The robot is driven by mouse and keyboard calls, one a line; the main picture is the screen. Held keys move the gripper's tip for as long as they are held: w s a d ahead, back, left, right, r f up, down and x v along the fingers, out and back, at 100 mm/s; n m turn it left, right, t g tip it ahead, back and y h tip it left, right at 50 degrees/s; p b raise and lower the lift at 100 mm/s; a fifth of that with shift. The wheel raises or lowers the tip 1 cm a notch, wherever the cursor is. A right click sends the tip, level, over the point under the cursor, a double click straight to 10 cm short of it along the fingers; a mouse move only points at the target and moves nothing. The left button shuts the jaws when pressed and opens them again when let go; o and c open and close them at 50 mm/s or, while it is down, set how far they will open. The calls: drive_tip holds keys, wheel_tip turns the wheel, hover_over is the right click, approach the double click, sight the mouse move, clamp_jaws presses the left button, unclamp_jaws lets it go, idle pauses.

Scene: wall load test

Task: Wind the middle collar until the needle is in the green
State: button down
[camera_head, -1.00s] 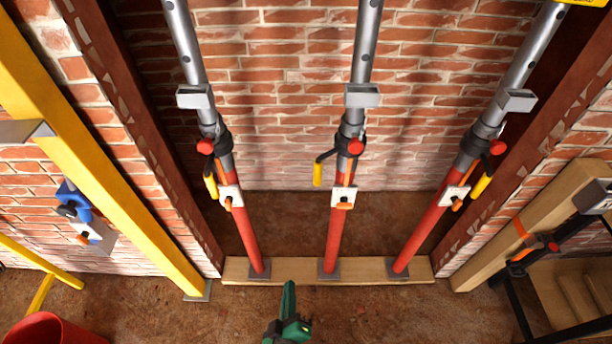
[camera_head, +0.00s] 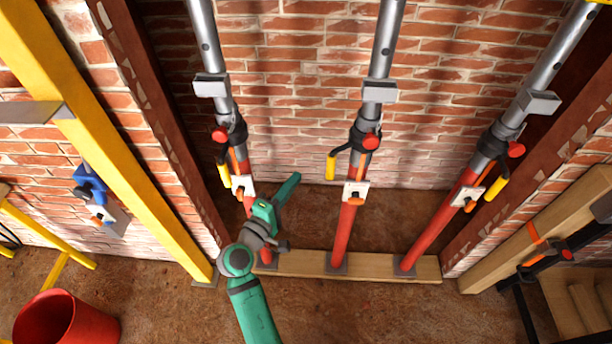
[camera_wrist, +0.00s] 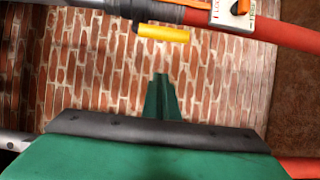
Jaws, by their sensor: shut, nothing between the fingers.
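The middle prop has a red lower tube (camera_head: 346,235) and a grey upper tube. Its dark collar (camera_head: 364,133) carries a red knob (camera_head: 371,142) and a crank with a yellow grip (camera_head: 331,168) hanging to the left. Below the collar is a white gauge plate (camera_head: 355,192) with an orange part; its reading is too small to tell. My gripper (camera_head: 290,186) is shut and empty, between the left and middle props, apart from the yellow grip. In the wrist view, the fingers (camera_wrist: 161,85) point toward a yellow grip (camera_wrist: 163,33) and gauge plate (camera_wrist: 232,14).
Similar props stand left (camera_head: 229,128) and right (camera_head: 497,142), their feet on a wooden sill (camera_head: 300,263). My arm passes close in front of the left prop. A yellow post (camera_head: 110,140) and red bucket (camera_head: 66,320) are at left. Brick wall lies behind.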

drive_tip(key=x, duration=0.9)
drive_tip(key=shift+s+d, duration=1.35)
drive_tip(key=shift+d, duration=0.15)
